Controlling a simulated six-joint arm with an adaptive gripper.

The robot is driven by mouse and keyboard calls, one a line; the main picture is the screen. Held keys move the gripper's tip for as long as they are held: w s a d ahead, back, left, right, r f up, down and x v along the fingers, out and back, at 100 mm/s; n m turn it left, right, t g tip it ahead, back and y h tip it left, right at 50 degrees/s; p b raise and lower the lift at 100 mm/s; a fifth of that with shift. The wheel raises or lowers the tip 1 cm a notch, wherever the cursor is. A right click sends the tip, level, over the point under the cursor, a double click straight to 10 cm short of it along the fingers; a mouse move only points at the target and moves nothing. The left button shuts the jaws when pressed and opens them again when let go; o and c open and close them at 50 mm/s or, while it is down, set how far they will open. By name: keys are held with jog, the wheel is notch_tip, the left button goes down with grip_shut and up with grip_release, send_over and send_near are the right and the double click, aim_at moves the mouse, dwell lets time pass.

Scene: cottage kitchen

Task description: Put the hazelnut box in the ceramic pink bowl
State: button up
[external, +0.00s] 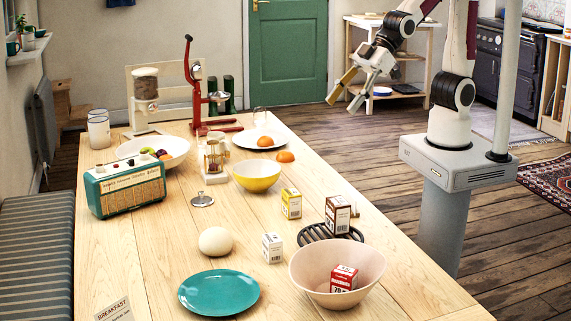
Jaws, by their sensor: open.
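The ceramic pink bowl (300,272) stands at the front right of the table. A red and white box (344,279) lies inside it. A brown and white box (338,215) stands on a dark slatted trivet (311,235) just behind the bowl. A yellow box (291,203) and a small white box (272,248) stand on the table to the left of the trivet. The box labels are too small to read, so I cannot tell for sure which is hazelnut; the brown one may be. My gripper (343,103) is open and empty, raised beyond the table's right edge, apart from all boxes.
A teal plate (219,292), pale round object (215,241) and yellow bowl (257,177) are on the table. A radio (125,185), fruit bowl (135,148) and red lever press (192,90) stand farther left and back. Bare wood lies along the right edge.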

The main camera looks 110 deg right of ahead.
jog(key=s+d+r+m+g+h, duration=0.1)
jog(key=s+d, duration=0.4)
jog(key=s, duration=0.5)
jog(key=s+d+r+m+g+h, duration=0.1)
jog(key=s+d, duration=0.4)
jog(key=s, duration=0.6)
jog(key=shift+d+r+m+g, duration=0.15)
jog(key=shift+r+m+g, duration=0.2)
jog(key=shift+m+g, duration=0.25)
